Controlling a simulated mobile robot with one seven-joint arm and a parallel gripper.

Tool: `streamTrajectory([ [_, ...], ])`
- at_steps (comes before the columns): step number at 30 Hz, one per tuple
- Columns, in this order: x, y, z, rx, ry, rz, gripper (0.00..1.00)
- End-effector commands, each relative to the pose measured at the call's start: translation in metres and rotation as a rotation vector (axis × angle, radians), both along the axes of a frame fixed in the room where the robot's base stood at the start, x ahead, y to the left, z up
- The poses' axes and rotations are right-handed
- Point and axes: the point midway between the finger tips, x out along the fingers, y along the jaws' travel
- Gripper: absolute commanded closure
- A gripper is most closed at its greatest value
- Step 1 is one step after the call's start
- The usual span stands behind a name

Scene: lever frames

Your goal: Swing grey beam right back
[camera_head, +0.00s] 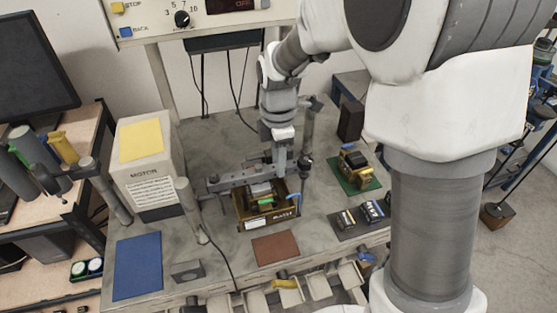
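The grey beam (240,179) is a flat bar running across the workbench, above a dark box of parts (262,222). Its left end is near a short grey post (188,205), and its right end is near a taller grey post (309,125). My gripper (281,168) points down at the right part of the beam. The fingertips are small and merge with the beam and the post, so I cannot tell whether they touch or grip it.
A motor box (150,195) with a yellow top stands left on the bench (215,140). A blue mat (138,266), a brown mat (275,247), a green board (352,184) and a dark block (350,121) lie around. Bare bench shows behind the beam. My arm blocks the right side.

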Motion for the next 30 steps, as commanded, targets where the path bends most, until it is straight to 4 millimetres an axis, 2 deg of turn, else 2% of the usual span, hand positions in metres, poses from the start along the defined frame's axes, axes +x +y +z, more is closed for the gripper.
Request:
streamTrajectory([
  [2,0.0000,0.0000,0.0002,0.000,0.000,0.000,1.00],
  [30,0.0003,0.0001,0.0007,0.000,-0.001,0.000,1.00],
])
